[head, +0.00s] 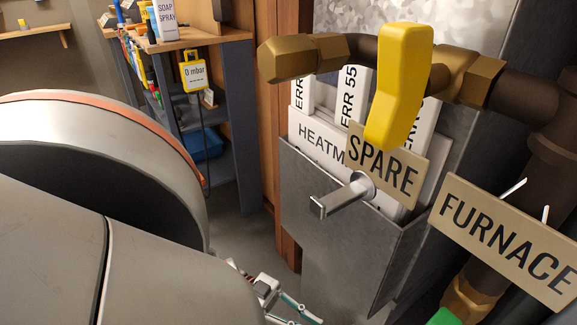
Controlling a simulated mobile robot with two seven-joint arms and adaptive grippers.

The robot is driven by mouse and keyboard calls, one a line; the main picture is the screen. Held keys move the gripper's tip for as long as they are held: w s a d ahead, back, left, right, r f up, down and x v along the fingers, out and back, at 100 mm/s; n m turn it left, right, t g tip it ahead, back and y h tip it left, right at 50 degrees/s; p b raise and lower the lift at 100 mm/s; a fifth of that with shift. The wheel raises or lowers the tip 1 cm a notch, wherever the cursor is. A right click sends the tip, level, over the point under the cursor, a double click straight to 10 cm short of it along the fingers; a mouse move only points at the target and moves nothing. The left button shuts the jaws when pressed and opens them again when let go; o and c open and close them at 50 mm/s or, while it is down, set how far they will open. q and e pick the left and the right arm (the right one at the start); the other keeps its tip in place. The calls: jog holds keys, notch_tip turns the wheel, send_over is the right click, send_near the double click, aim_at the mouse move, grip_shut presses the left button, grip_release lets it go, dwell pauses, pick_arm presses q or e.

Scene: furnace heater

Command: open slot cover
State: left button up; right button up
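I cannot pick out a slot cover for certain in the head view. A grey metal holder (330,237) on the right holds several white documents; one (316,140) reads "HEATM" and the rest of the word is hidden. A silver lever handle (341,197) sticks out in front of the holder. My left gripper (292,308) is low in the picture, below and left of the holder, partly hidden by my arm and cut by the bottom edge; its opening is unclear. I see nothing in it. My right gripper is out of view.
A yellow valve handle (399,80) on a pipe (513,95) hangs above the SPARE tag (386,172). A FURNACE tag (505,238) is at right. My arm fills the lower left.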

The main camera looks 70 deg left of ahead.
pick_arm(q)
jog(key=v, duration=0.8)
jog(key=shift+a, duration=0.2)
jog(key=shift+s, duration=0.1)
